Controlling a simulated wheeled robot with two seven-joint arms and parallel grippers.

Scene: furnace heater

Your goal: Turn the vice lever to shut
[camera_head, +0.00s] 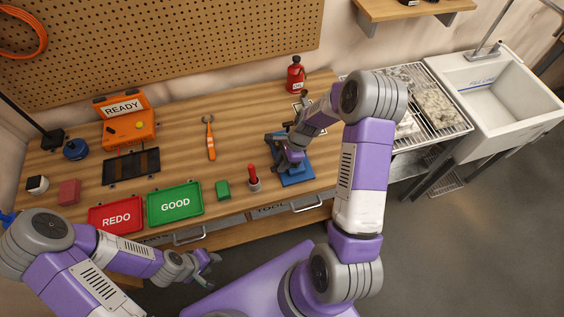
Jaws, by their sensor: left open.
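The blue vice (296,178) stands on the workbench right of the middle, partly covered by my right gripper and wrist. Its lever is too small and too covered to make out. My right gripper (290,155) is at the top of the vice, reaching in from the right. Its fingers are hidden against the vice, so I cannot tell whether they touch or hold anything. My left gripper (212,266) is open and empty, in front of the bench's front edge and well away from the vice.
On the wooden bench (185,165) are a red REDO tray (102,226), a green GOOD tray (160,213), a green block (222,189), a red-handled tool in a cup (254,184), an orange wrench (211,146) and a red bottle (295,78). A sink (508,95) stands right.

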